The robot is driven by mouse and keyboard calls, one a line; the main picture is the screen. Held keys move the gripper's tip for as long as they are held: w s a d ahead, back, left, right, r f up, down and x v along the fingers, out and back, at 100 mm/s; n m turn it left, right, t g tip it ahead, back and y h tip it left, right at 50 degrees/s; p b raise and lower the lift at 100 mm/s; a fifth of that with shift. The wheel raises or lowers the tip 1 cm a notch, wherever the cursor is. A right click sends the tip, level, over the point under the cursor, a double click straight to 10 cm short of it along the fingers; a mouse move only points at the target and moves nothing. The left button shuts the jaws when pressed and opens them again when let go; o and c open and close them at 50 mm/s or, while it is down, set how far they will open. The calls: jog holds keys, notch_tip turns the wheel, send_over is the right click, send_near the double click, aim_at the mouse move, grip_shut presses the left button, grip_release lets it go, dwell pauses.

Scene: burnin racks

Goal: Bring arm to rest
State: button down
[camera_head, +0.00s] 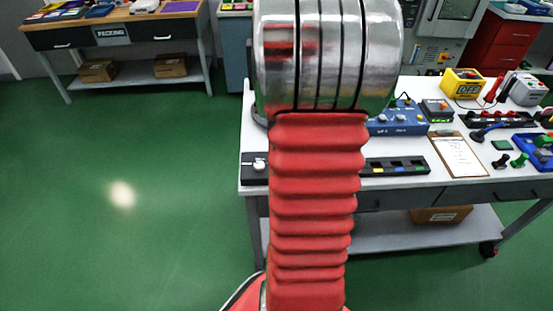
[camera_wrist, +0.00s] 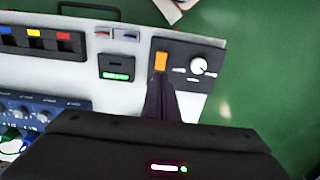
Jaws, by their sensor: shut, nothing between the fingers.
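My gripper (camera_wrist: 160,88) shows in the wrist view with its dark fingers together and nothing between them. The fingertips point at a black panel (camera_wrist: 190,82) with an orange switch (camera_wrist: 161,61) and a white knob (camera_wrist: 198,66). I cannot tell whether they touch the panel. In the head view my arm, with red bellows and a shiny metal joint, rises through the middle and hides my gripper. The same black panel (camera_head: 254,177) lies at the left end of the white workbench (camera_head: 395,186).
On the workbench stand a blue box with knobs (camera_head: 398,120), a clipboard (camera_head: 459,155), a black strip (camera_head: 396,168) and a yellow box (camera_head: 463,83). A wooden bench (camera_head: 130,14) stands at the back left. Green floor (camera_head: 120,245) is clear at left.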

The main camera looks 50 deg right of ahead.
dwell(0.3)
jog(key=shift+s+a+f, duration=0.25)
jog(key=shift+s+a, duration=0.05)
jog(key=shift+a, duration=0.25)
jog(key=shift+s+a+f, duration=0.25)
jog(key=shift+a, duration=0.25)
jog(key=a+r+n+t, duration=0.2)
jog(key=a+r+n, duration=0.3)
jog(key=a, duration=1.2)
jog(key=s+a+r+n+t, duration=0.1)
jog(key=a+r+n+t, duration=0.2)
jog(key=a, duration=1.4)
notch_tip(320, 180, up, 4)
jog(key=shift+a+r+n+t, duration=0.15)
jog(key=shift+a+n+t, duration=0.2)
jog(key=shift+n, duration=0.55)
